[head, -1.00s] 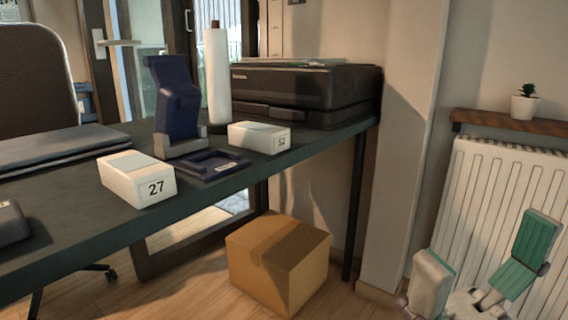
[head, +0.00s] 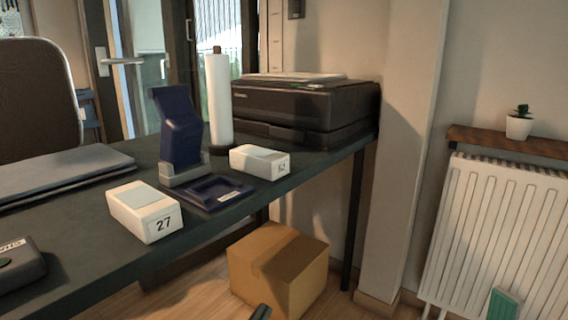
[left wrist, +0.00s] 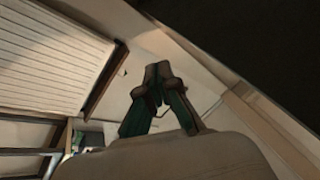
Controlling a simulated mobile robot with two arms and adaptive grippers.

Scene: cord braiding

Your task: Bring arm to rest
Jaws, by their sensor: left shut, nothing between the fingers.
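My left gripper shows in the left wrist view (left wrist: 158,75), with its two green and dark fingers meeting at the tips. It is shut and empty. In the head view only a small dark green tip (head: 262,312) shows at the bottom edge, in front of the cardboard box, and it seems to belong to this gripper. A green part of my arm (head: 503,303) shows at the lower right, in front of the radiator. I cannot make out my right gripper.
The dark desk (head: 60,265) holds a white box marked 27 (head: 145,211), another white box (head: 260,162), a blue stand (head: 180,130), a blue tray (head: 205,192), a paper roll (head: 219,100) and a printer (head: 305,108). A cardboard box (head: 277,270) is on the floor. A radiator (head: 495,230) is at right.

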